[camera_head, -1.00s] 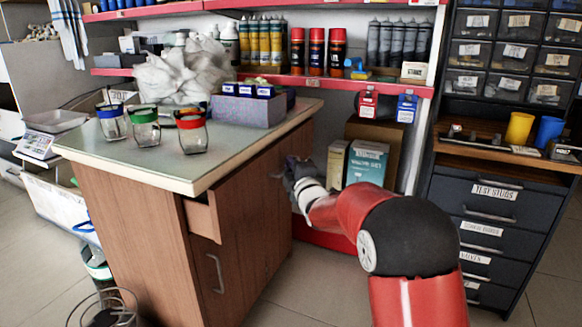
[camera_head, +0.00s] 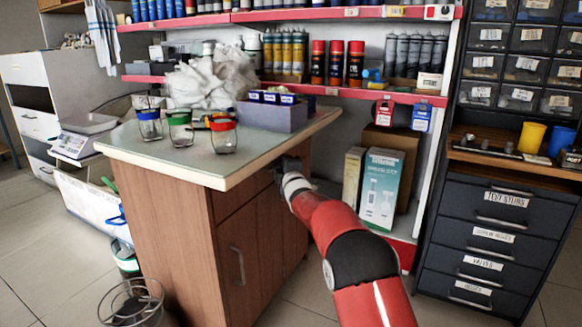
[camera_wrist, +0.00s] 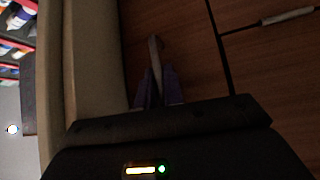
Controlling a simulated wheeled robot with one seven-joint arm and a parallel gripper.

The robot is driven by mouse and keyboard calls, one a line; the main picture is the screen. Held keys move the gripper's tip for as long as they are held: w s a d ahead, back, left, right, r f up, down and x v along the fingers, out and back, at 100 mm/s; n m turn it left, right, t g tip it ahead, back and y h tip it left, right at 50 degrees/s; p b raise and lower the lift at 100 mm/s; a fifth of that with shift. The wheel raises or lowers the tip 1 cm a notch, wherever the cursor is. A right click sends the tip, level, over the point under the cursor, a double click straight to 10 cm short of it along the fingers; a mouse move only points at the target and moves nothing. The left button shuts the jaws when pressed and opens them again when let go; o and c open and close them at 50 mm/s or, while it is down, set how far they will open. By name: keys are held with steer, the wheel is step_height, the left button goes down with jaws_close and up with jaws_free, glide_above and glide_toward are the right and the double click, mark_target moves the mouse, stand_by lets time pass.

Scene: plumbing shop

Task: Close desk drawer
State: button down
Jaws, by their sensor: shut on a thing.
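The wooden desk (camera_head: 160,215) with a pale green top stands at centre left. Its drawer front (camera_head: 245,198) sits under the top, above a door with a grey handle (camera_head: 238,266). The drawer front looks flush with the cabinet face, with no drawer side showing. My gripper (camera_head: 281,171) is at the desk's front just below the top edge, partly hidden by my wrist. In the wrist view, my gripper's fingers (camera_wrist: 157,90) are shut on a slim drawer handle (camera_wrist: 153,48) against the dark wood front (camera_wrist: 185,40).
Glass jars (camera_head: 180,130), a purple box (camera_head: 272,115) and crumpled white bags stand on the desk. Red-edged shelves (camera_head: 300,88) are behind. Cartons (camera_head: 382,185) stand right of my arm, a dark drawer cabinet (camera_head: 490,235) further right. A wire basket (camera_head: 132,302) is on the floor at left.

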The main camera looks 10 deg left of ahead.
steer(key=shift+r, duration=0.15)
steer(key=c, duration=2)
jaws_free()
steer(key=shift+a, duration=0.1)
steer(key=shift+o, duration=1)
steer(key=shift+a, duration=0.1)
steer(key=v, duration=0.7)
steer(key=shift+s+d+b, duration=0.25)
steer(key=shift+d+b, duration=0.05)
steer(key=shift+b, duration=0.05)
